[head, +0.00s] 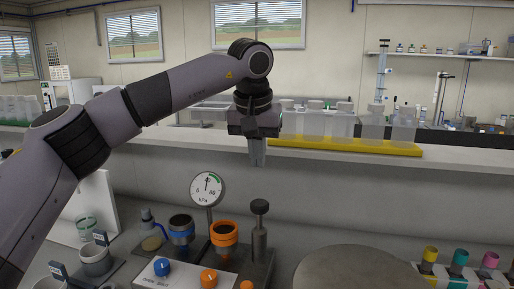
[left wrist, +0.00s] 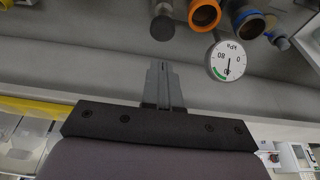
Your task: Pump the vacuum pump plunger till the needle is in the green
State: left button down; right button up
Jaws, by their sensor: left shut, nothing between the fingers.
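The vacuum pump plunger has a dark round knob (head: 260,206) on a grey shaft and stands upright beside the orange-ringed funnel; the knob also shows in the left wrist view (left wrist: 163,26). The pressure gauge (head: 207,188) has a white kPa dial with a green arc at its upper right. Its needle points almost straight up, short of the green; the dial shows upside down in the left wrist view (left wrist: 229,60). My left gripper (head: 258,160) is shut and empty, pointing down above the knob, clear of it. My right gripper is not in view.
An orange-ringed funnel (head: 224,235) and a blue-ringed one (head: 181,229) stand left of the pump. A panel with blue (head: 162,267) and orange (head: 208,278) knobs is in front. Clear bottles on a yellow tray (head: 400,149) line the ledge behind. Coloured-cap vials (head: 460,258) stand at right.

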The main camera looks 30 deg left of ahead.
aim_at(259, 206)
pick_arm(q)
jog(key=x, duration=0.8)
jog(key=shift+s, duration=0.35)
jog(key=shift+f+p, duration=0.3)
jog(key=shift+f, duration=0.4)
notch_tip(259, 206, down, 5)
jog(key=shift+r+b, duration=0.1)
jog(key=shift+b, duration=0.95)
jog(key=shift+s+d, duration=0.1)
jog(key=v, duration=0.7)
jog(key=shift+r, duration=0.35)
